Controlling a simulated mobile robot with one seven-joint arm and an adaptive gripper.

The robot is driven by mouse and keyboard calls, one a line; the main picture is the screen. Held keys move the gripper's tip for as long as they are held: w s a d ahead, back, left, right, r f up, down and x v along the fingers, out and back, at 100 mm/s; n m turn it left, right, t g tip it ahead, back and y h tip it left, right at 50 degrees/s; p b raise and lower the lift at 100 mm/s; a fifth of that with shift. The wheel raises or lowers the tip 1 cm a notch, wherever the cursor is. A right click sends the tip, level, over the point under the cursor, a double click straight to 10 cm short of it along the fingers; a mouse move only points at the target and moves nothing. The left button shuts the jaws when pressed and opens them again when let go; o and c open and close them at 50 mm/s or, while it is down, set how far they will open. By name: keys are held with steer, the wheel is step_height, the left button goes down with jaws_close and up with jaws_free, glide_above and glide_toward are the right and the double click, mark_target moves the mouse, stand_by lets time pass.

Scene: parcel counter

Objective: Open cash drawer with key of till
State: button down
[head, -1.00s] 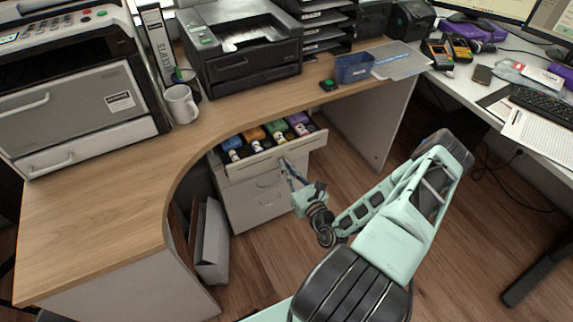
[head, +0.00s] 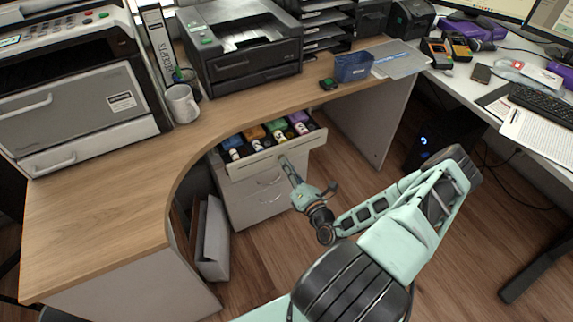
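The cash drawer (head: 288,153) under the curved wooden counter is pulled out. Colourful notes and coins show in its compartments. It is the top drawer of a pale drawer unit (head: 245,200). My gripper (head: 310,173) is in front of the drawer, with one long finger reaching up to the drawer front near its middle. The other finger is spread away to the right, so the gripper looks open. Whether the first finger touches the drawer front I cannot tell. No key can be made out; the fingertip area is small.
The wooden counter (head: 95,225) curves above and left of the drawer. Grey folders (head: 213,240) stand on the floor left of the unit. A mug (head: 183,104), a printer (head: 240,50) and a blue bin (head: 353,68) are on the counter.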

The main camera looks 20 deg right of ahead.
steer(key=shift+m, duration=0.6)
steer(key=c, duration=2.2)
jaws_free()
steer(key=shift+r, duration=0.1)
step_height(320, 180, up, 10)
steer(key=shift+f, duration=0.1)
